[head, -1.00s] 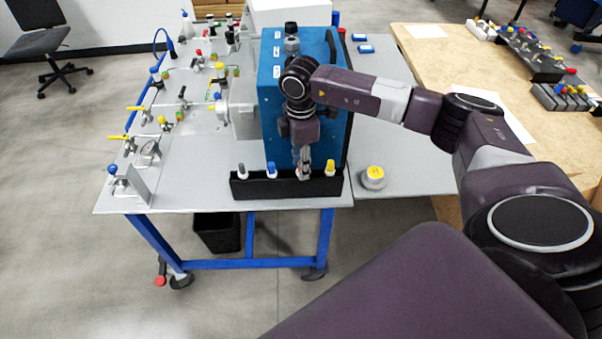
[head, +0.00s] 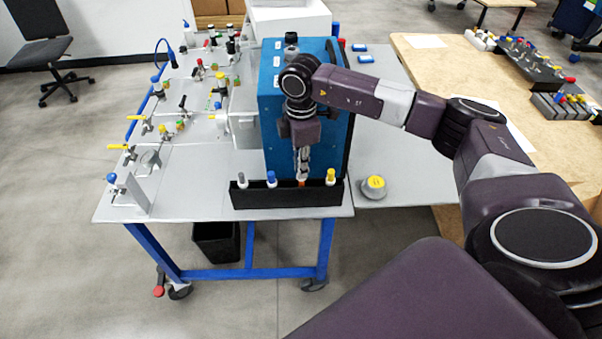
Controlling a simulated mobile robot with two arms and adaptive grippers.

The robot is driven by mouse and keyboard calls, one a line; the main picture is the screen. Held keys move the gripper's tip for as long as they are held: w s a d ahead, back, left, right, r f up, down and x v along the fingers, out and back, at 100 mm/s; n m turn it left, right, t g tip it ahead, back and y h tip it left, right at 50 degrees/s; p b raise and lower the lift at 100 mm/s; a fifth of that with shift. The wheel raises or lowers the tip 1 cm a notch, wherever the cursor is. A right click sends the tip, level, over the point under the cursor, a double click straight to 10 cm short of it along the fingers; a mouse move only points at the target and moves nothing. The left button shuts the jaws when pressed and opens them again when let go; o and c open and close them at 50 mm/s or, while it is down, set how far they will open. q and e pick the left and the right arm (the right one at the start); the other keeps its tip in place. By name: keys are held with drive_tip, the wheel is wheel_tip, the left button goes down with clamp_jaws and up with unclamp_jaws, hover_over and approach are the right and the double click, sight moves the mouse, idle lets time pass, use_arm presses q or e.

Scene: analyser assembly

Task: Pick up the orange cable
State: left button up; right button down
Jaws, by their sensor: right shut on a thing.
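The orange cable (head: 301,183) stands in the black holder (head: 285,198) at the front edge of the grey table. Only a small orange part of it shows, at the holder's top edge. My right gripper (head: 302,175) points straight down from above and is shut on the cable's upper end. The fingers hide most of that end. My left gripper is not in view.
A grey-topped plug (head: 242,180), a blue one (head: 271,179) and a yellow one (head: 330,177) stand in the same holder. The blue analyser box (head: 272,110) is close behind my gripper. A yellow-topped knob (head: 375,183) sits to the right.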

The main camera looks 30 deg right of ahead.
wheel_tip(320, 180, up, 25)
drive_tip(key=p, duration=0.4)
drive_tip(key=shift+f, duration=0.15)
idle(0.4)
